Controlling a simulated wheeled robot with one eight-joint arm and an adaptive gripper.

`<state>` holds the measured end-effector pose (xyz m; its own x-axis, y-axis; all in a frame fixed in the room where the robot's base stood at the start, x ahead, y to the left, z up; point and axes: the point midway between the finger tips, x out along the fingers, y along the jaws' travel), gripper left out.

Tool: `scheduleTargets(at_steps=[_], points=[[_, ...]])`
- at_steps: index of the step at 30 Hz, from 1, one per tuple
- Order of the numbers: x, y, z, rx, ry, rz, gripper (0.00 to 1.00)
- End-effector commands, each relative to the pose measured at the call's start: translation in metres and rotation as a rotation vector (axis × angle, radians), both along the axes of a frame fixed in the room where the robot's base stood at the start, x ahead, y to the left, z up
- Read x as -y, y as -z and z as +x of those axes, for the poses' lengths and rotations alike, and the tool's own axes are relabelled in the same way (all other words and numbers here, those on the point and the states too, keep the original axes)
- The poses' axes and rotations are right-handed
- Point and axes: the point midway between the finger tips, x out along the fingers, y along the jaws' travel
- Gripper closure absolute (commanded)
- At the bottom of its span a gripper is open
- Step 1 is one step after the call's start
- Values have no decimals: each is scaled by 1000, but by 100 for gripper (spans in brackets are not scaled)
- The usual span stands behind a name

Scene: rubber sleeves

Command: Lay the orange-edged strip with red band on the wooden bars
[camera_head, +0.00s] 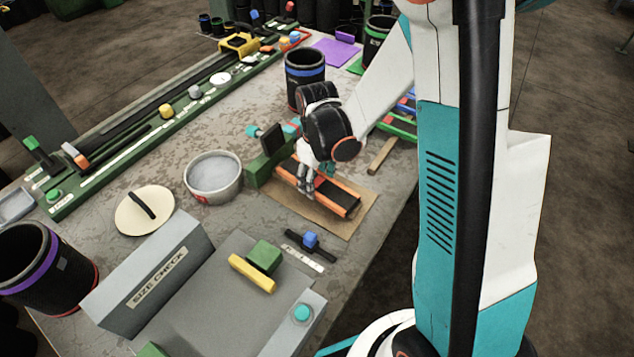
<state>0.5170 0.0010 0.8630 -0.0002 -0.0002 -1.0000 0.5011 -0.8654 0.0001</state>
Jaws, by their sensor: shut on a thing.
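The orange-edged strip (341,199) has a dark top and a red band that shows beside my fingers. It lies over a brown sheet on the table; whether it touches the sheet is unclear. My gripper (306,189) points down at the strip's middle and is shut on it. The fingers hide part of the strip and its band. One wooden bar (381,156) shows to the right of the strip, near the table edge; a second bar is not clearly visible.
The brown sheet (335,229) lies under the strip. A green block device (262,170) stands close on the left, with a grey bowl (214,190) beyond. Green- and blue-edged strips (398,127) lie behind the bar. A grey SIZE CHECK fixture (158,275) stands in front.

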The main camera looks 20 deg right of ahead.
Motion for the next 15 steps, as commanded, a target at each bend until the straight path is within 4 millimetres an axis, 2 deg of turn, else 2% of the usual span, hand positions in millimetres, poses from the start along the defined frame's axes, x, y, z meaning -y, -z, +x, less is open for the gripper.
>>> scheduleTargets(at_steps=[8,15], points=[[0,-9,0,0,0,0,71],[0,-41,0,0,0,0,71]])
